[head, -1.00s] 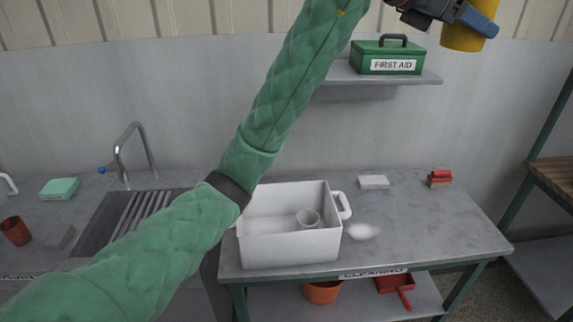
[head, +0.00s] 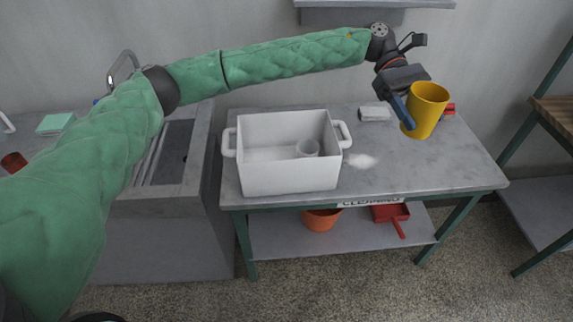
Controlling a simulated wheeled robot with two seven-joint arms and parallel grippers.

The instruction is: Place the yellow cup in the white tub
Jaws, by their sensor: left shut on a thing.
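The yellow cup (head: 428,108) is held upright, slightly tilted, above the right part of the table. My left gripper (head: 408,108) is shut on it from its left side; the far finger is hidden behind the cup. The white tub (head: 288,178) stands on the table to the left of and lower than the cup. My right gripper is not in view.
A white block (head: 375,114) and a red-topped brush (head: 450,110), partly hidden by the cup, lie at the table's back. A sink (head: 165,150) is at left. The shelf (head: 375,5) is above. The table's front right is clear.

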